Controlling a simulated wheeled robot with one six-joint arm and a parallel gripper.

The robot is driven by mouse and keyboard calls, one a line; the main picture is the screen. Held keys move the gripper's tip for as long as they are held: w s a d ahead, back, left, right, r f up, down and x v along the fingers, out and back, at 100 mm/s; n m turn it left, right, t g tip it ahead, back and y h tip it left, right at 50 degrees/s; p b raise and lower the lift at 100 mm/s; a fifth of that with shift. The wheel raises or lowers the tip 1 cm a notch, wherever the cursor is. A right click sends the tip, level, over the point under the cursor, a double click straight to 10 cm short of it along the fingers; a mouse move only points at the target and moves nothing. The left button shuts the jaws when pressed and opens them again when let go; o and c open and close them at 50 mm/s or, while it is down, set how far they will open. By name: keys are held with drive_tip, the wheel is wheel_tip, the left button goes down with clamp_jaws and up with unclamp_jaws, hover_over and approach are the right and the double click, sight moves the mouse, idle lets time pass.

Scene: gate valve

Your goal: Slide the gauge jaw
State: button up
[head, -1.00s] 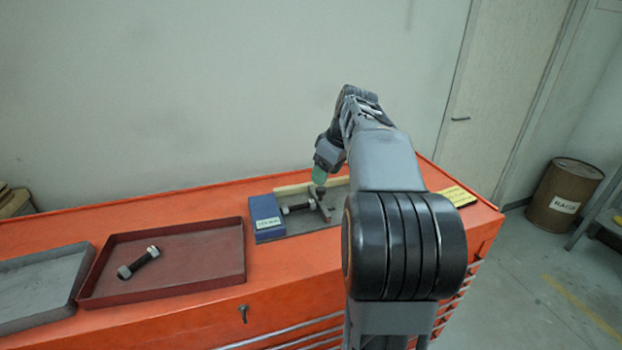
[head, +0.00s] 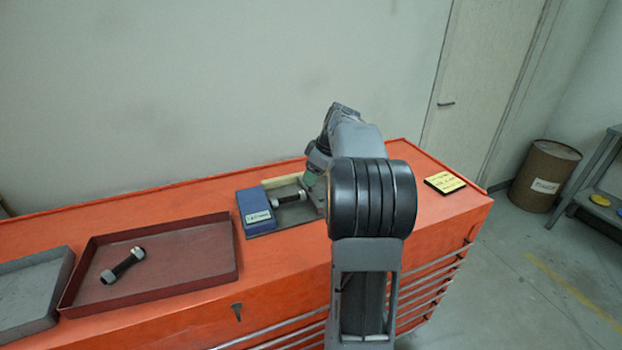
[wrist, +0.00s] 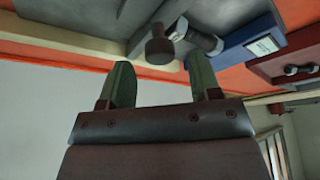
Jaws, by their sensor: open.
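The gauge has a blue block (head: 254,212) with a white label on the left of a grey base plate (head: 292,217). A dark stud with light nuts (head: 289,198) lies on the plate, right of the block. In the wrist view the jaw (wrist: 145,22) is a grey bar with a dark round knob (wrist: 160,48), beside the stud (wrist: 203,38). In the head view my arm hides most of the jaw. My gripper (wrist: 161,80) is open, its green fingers apart, with the knob in line with the gap near the tips. Contact cannot be told.
A pale rail (head: 282,181) runs behind the gauge. A dark red tray (head: 200,252) holding another stud (head: 123,266) and a grey tray (head: 28,298) stand left on the orange cabinet (head: 285,262). A yellow label plate (head: 444,184) lies right. The wall is close behind.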

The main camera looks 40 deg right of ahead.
drive_tip(key=shift+x, duration=1.15)
clamp_jaws()
